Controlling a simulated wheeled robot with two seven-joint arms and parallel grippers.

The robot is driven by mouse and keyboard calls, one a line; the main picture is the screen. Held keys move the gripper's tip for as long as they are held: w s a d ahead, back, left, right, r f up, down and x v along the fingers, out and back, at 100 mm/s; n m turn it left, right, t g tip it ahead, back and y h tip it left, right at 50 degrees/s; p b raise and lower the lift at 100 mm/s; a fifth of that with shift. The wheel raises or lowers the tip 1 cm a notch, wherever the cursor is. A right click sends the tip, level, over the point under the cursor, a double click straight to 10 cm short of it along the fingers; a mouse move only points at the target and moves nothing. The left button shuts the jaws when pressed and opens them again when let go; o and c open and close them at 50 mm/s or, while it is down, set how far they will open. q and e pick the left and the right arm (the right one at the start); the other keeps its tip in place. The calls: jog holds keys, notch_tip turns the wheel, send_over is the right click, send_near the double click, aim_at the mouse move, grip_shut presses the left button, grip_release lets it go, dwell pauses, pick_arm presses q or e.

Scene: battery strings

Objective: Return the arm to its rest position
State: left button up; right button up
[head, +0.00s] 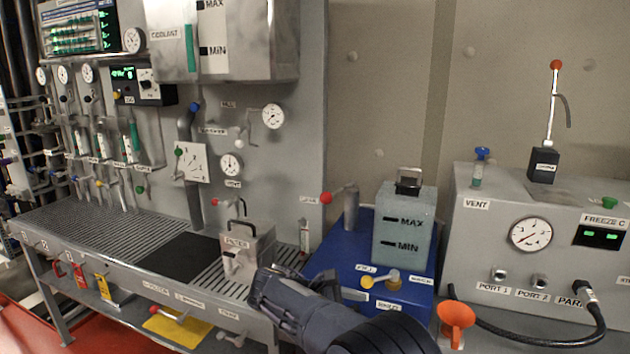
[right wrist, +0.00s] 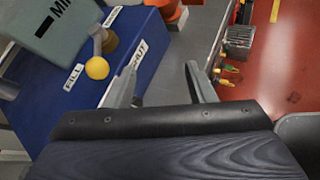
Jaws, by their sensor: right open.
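My right arm comes in from the bottom of the head view, with my right gripper (head: 290,300) low in front of the steel bench and the blue unit. In the right wrist view my right gripper (right wrist: 163,82) is open, its two fingers apart with nothing between them. The left finger shows against the side of the blue unit (right wrist: 55,105); I cannot tell whether it touches. My left arm and gripper are not in view.
The blue unit (head: 395,300) carries a tank (head: 404,225) and a yellow-knobbed valve (head: 367,282). An orange funnel (head: 456,314) stands right of it. A grey console (head: 480,240) with a black hose is farther right. A filter box (head: 240,255) sits on the bench (head: 80,225) at left.

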jog(key=s+d+m+g+y, duration=0.3)
jog(key=s+d+m+y, duration=0.5)
jog(key=s+d, duration=0.55)
jog(key=s+a+f+m+t+y, duration=0.1)
jog(key=s+m+t+y, duration=0.4)
jog(key=s+m, duration=0.6)
jog(key=s+a+y, duration=0.1)
jog(key=s+y, duration=0.1)
jog(key=s, duration=0.7)
jog(key=shift+f+y, duration=0.2)
jog(key=shift+y, duration=0.1)
